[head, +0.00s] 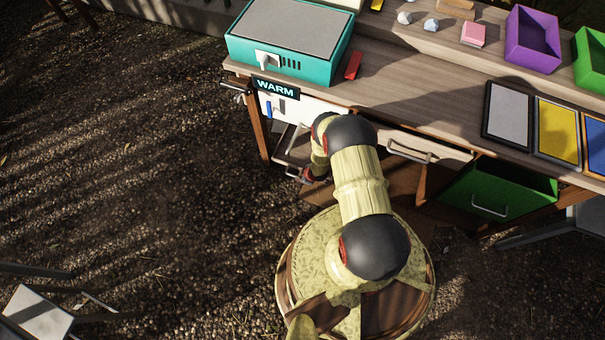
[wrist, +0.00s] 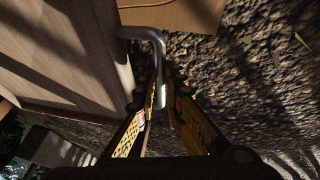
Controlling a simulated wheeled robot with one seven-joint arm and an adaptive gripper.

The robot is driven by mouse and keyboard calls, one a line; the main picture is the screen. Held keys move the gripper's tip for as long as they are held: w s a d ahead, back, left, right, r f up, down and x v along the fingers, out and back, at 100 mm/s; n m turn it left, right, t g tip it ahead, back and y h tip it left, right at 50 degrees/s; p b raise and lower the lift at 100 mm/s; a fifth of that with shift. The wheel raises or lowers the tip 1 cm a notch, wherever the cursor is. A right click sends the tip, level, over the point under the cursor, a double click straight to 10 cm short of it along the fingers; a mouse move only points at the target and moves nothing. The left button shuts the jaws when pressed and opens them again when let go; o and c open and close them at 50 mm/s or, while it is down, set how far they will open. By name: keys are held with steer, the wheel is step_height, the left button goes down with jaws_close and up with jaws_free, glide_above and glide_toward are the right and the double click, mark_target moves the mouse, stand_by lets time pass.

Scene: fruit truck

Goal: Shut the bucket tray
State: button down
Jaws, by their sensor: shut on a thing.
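My gripper (wrist: 163,100) is low in front of the bench's left part, below the WARM sign, beside a partly hidden pull-out (head: 294,146). In the wrist view its yellow-patterned fingers are shut around the end of a bent grey metal handle (wrist: 150,33). The handle meets a tan panel (wrist: 185,12). My arm covers much of this area in the head view, so I cannot tell how far the pull-out stands out. A green bin (head: 491,196) with a metal handle hangs under the bench at the right. Which of these is the bucket tray is not clear.
A teal appliance (head: 285,40) stands on the bench above the WARM sign (head: 276,89). A drawer (head: 426,151) with a metal handle is right of my arm. Purple (head: 532,40) and green containers stand at the back right. The gravel ground at left is largely clear.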

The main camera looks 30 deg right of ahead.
steer(key=shift+w+d, duration=0.2)
steer(key=shift+w, duration=0.05)
steer(key=c, duration=1.9)
jaws_free()
steer(key=shift+s, duration=0.1)
steer(key=shift+v, duration=6)
